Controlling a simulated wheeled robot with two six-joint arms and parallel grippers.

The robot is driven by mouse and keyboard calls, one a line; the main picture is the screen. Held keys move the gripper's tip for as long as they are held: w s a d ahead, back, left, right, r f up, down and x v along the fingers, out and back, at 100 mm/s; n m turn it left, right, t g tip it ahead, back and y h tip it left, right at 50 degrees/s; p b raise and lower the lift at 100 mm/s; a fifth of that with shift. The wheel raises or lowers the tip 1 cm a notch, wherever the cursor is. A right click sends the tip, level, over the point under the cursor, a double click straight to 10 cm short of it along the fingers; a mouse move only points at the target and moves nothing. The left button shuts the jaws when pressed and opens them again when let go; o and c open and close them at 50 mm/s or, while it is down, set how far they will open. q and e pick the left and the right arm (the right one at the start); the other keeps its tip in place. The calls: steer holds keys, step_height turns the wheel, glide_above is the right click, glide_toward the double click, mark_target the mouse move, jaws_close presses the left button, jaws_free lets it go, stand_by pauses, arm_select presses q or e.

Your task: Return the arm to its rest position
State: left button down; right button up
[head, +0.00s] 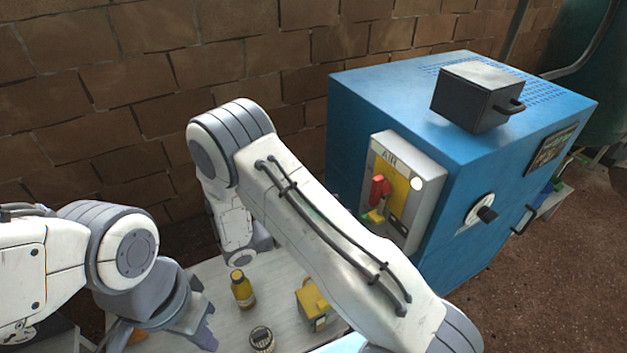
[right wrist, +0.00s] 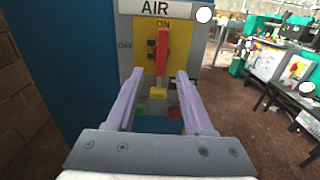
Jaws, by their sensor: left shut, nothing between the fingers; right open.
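My right gripper (right wrist: 160,73) is open in the right wrist view, its two pale purple fingers apart with nothing held. It faces the grey and yellow AIR panel (right wrist: 126,48) on the blue cabinet. The red lever (right wrist: 163,50) appears between and beyond the fingertips, upright by the ON mark; I see no clear contact. In the head view my raised right arm hides the right gripper; the panel (head: 424,163) and red lever (head: 377,188) show beside that arm. My left gripper (head: 205,335) is shut and empty, low at the left over the table.
The blue cabinet (head: 350,110) stands at the right, with a dark box (head: 478,97) on top and a knob (head: 487,214) on its side. A yellow bottle (head: 242,290), a round tin (head: 262,340) and a yellow device (head: 311,301) are on the pale table (head: 215,272). A brick wall is behind.

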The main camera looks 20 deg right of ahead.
steer(key=s+a+r+m+y+p, duration=0.3)
steer(key=s+a+r+m+y, duration=0.2)
steer(key=s+a+r+y, duration=0.2)
steer(key=s+a+r+m+g+y+p, duration=0.1)
steer(key=s+a+r+m+y+p, duration=0.3)
steer(key=s+a+y, duration=0.8)
step_height(320, 180, up, 4)
steer(key=shift+s+a+f+m+g, duration=0.1)
steer(key=shift+s+a+m+g, duration=0.2)
steer(key=shift+s+a+m, duration=0.7)
steer(key=shift+d, duration=0.15)
